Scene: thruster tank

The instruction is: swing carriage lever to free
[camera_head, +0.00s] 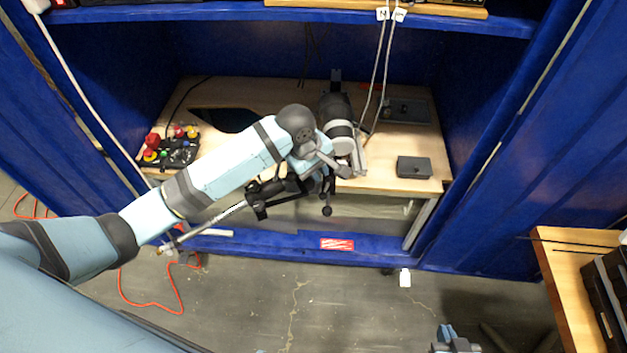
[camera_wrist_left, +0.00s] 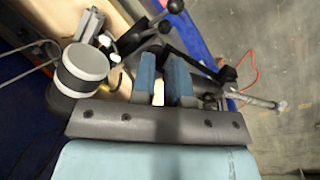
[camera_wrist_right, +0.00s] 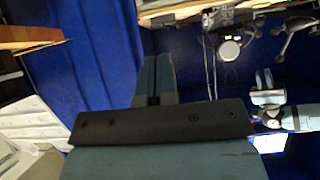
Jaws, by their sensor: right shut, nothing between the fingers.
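A dark metal carriage mechanism (camera_head: 262,190) sits at the front edge of the workbench, with a silver rod reaching down left. A lever with a black ball knob (camera_head: 327,211) hangs in front of it; a ball-ended handle also shows in the left wrist view (camera_wrist_left: 175,5). I cannot tell for sure which handle is the carriage lever. My left gripper (camera_wrist_left: 163,62) is open beside these handles, with its blue fingers apart; nothing is clearly gripped between them. My left forearm hides part of the mechanism in the head view. My right gripper (camera_head: 446,332) is shut and empty, low and well away from the bench.
A dark cylinder with a white band (camera_head: 341,129) stands close beside my left wrist. A control box with red and yellow buttons (camera_head: 168,150) is at left, and a small dark box (camera_head: 414,167) at right. Blue walls (camera_head: 490,130) enclose the bench; cables hang near the cylinder.

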